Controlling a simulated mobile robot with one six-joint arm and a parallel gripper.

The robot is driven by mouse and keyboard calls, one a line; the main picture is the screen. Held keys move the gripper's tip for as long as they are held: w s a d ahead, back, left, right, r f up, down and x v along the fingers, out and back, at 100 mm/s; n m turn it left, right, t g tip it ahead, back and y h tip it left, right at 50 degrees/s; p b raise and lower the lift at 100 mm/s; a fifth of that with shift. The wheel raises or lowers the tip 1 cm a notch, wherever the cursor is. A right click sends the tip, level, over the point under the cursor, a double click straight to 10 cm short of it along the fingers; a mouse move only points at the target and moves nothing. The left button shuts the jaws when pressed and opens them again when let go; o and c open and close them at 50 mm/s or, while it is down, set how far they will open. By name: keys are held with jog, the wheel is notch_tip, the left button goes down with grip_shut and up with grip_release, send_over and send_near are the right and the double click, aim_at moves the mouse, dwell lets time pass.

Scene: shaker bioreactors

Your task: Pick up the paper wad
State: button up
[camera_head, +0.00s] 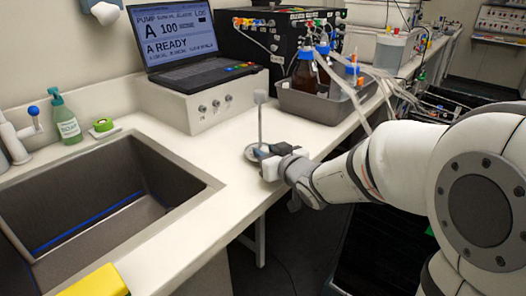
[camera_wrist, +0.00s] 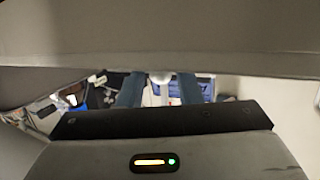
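I cannot clearly make out a paper wad in the head view. A small pale rounded thing (camera_wrist: 160,77) shows between my fingertips in the wrist view; I cannot tell whether it is the wad or part of the stand. My gripper (camera_head: 262,153) is at the front edge of the white counter, beside the foot of a thin stand (camera_head: 261,125) with a pale block on top. In the wrist view the two blue fingers of my gripper (camera_wrist: 160,89) are apart, with a gap between them. The gripper's body hides part of the wrist view.
A sink (camera_head: 100,195) lies to the left, with a green soap bottle (camera_head: 66,118) and a yellow object (camera_head: 97,282) by it. A laptop (camera_head: 180,42) stands on a white box behind. A grey tray (camera_head: 300,106) with brown bottles is at the right. Counter (camera_head: 190,165) between is clear.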

grip_shut()
